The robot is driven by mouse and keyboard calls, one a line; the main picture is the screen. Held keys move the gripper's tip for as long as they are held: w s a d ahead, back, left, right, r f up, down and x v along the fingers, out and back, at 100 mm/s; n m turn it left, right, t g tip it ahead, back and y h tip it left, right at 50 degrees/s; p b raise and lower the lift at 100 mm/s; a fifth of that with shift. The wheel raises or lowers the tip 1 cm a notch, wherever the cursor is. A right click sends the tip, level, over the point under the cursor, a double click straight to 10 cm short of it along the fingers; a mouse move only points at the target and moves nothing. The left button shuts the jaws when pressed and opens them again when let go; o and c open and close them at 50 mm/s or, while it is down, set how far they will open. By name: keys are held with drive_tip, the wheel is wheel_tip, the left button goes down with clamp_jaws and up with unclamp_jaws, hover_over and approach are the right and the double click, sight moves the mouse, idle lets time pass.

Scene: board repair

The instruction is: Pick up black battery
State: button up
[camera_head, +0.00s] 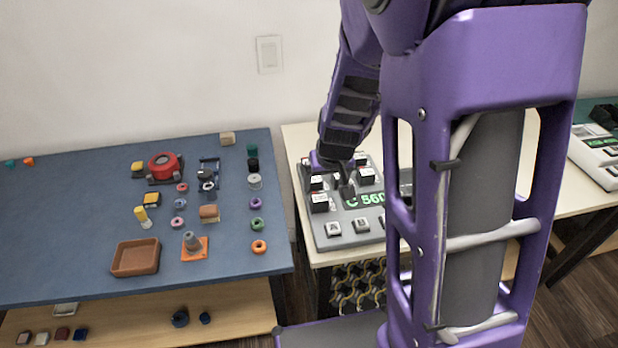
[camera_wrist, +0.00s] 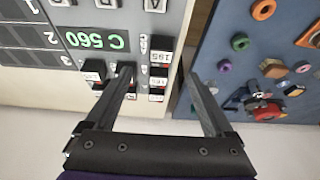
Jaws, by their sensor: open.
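My gripper (camera_wrist: 161,77) is open and points down at the grey board (camera_head: 345,237), which stands on the light table. In the wrist view, black blocks with white number labels sit on the board; one, labelled 195 (camera_wrist: 160,50), lies between the lines of my two fingers. Another black block (camera_wrist: 94,69) is outside the left finger. The left fingertip overlaps a dark block in the picture; I cannot tell whether it touches. In the head view, my gripper (camera_head: 346,187) is over the board among the white-labelled blocks (camera_head: 320,202). Which block is the black battery is not clear.
A green display reading C 560 (camera_wrist: 97,41) is on the board. A blue table (camera_head: 75,215) on the left holds coloured rings, a red reel (camera_head: 165,166) and a brown tray (camera_head: 135,258). A gap separates the two tables. Another board (camera_head: 598,150) stands far right.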

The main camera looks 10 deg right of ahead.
sight(319, 196)
drive_tip(key=b+x, duration=0.3)
drive_tip(key=x, duration=0.7)
drive_tip(key=shift+w+a, duration=0.1)
drive_tip(key=shift+w, duration=0.1)
drive_tip(key=shift+r, duration=0.1)
clamp_jaws()
